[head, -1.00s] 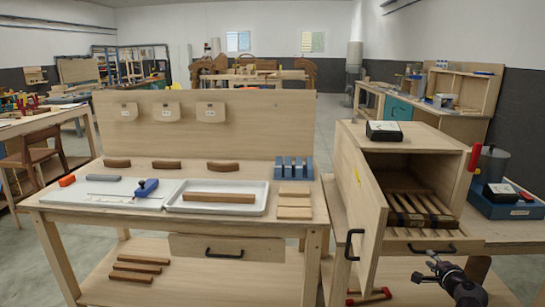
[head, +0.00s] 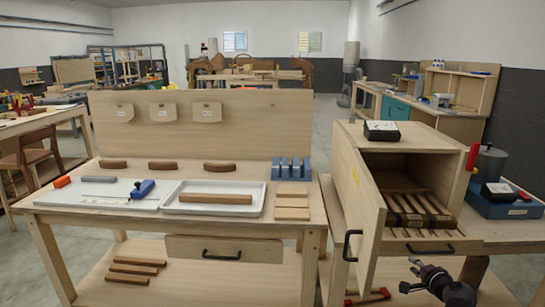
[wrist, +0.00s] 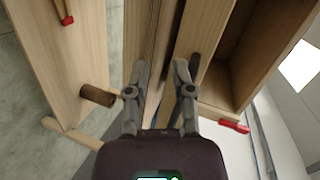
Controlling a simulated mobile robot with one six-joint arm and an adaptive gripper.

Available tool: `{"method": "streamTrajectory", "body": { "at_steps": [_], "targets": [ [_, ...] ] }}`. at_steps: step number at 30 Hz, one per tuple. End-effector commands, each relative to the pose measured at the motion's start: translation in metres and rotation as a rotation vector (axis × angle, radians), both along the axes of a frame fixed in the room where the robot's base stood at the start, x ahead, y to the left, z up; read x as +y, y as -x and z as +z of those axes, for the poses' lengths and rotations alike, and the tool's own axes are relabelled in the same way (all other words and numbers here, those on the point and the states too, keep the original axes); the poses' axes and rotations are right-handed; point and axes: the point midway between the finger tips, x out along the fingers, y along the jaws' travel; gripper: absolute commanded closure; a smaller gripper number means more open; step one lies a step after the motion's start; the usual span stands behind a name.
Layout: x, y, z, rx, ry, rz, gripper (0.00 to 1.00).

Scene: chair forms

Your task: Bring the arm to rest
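My gripper (head: 408,277) is at the lower right of the head view, in front of the open wooden cabinet (head: 421,241) and below its dark handle. In the wrist view my gripper (wrist: 159,68) has its two fingers apart with nothing held between them. Wooden panels lie beyond the fingertips there. Whether the fingers touch any wood cannot be told.
The cabinet door (head: 358,205) stands open to the left of my gripper. A workbench (head: 150,213) with a white tray (head: 245,210) stands further left. A red-ended clamp (head: 368,298) lies low near the door. Grey floor shows between the furniture.

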Motion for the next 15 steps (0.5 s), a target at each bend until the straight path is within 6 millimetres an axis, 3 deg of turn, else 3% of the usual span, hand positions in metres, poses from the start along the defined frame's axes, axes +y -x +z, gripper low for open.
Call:
{"method": "streamTrajectory", "body": {
  "at_steps": [12, 15],
  "targets": [
    [0.04, -0.028, -0.017, 0.06, 0.05, 0.141, 0.69],
    [0.04, -0.024, -0.017, 0.067, 0.062, 0.151, 0.69]
  ]
}}
